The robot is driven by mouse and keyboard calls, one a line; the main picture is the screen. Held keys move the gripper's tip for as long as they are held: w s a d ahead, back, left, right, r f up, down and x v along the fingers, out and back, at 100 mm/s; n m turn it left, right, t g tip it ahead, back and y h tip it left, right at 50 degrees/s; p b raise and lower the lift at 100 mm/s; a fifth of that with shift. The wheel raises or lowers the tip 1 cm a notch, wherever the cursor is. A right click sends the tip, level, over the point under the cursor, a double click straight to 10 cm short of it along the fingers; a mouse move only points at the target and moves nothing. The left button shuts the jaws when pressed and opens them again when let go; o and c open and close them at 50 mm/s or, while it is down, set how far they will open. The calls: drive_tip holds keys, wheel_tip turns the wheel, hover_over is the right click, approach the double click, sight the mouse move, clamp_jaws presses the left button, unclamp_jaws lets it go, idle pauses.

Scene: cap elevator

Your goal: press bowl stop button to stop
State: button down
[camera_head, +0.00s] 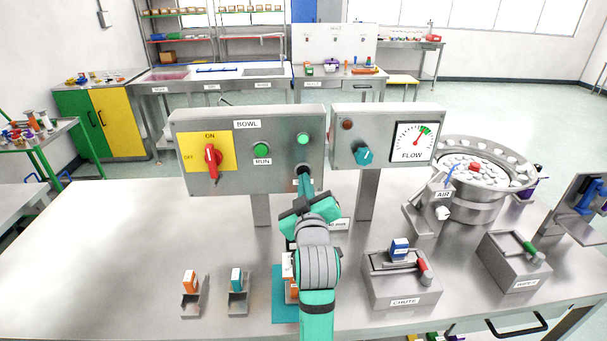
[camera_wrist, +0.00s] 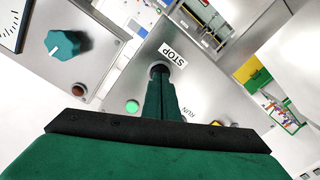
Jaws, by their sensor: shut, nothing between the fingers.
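The grey BOWL panel (camera_head: 220,122) stands upright on the bench in the head view. It carries a red ON/OFF knob (camera_head: 211,160) turned near upright, a green RUN button (camera_head: 261,150) and a green lamp (camera_head: 303,139). My gripper (camera_head: 303,172) is shut and empty, in front of the panel's lower right. In the wrist view, my gripper's tips (camera_wrist: 160,76) meet a dark round stop button (camera_wrist: 159,68) beside the STOP label (camera_wrist: 174,55). The tips cover most of the button; I cannot tell whether it is pressed in. The lamp (camera_wrist: 132,106) looks green there too.
The FLOW box (camera_head: 345,157) with a teal knob and gauge stands right of the panel. A bowl (camera_head: 470,205) of white caps with one red piece stands at the right. CHUTE (camera_head: 403,292) and WIPER (camera_head: 515,270) blocks stand in front. The bench's left is clear.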

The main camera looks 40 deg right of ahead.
drive_tip(key=shift+x, duration=0.85)
idle(0.7)
drive_tip(key=shift+s, duration=0.1)
drive_tip(key=shift+v, duration=2.7)
